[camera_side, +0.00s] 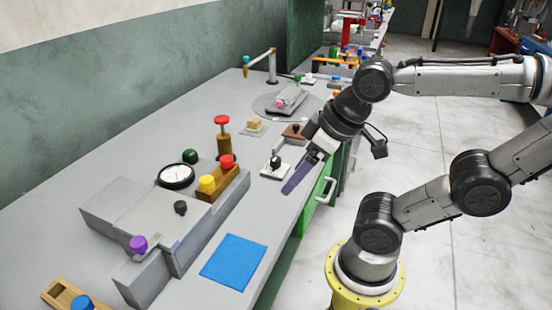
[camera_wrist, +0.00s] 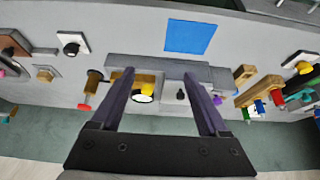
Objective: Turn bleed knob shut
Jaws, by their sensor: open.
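I cannot tell for sure which knob is the bleed knob. A grey press block (camera_side: 110,217) on the bench carries a small black knob (camera_side: 180,207) and a purple knob (camera_side: 138,244). In the wrist view the black knob (camera_wrist: 181,95) shows between my fingers, at a distance. A second black knob (camera_side: 275,162) sits on a white plate near my gripper; it also shows at left in the wrist view (camera_wrist: 72,48). A dark green knob (camera_side: 190,156) stands behind the gauge. My gripper (camera_side: 300,176), with purple fingers, is open and empty above the bench's front edge, touching no knob.
A round gauge (camera_side: 176,175), a wooden block with yellow (camera_side: 207,182) and red knobs, and a red-topped post (camera_side: 222,121) stand around the press. A blue mat (camera_side: 236,261) lies flat in front. A turntable (camera_side: 290,104) stands farther back. The bench's left back is clear.

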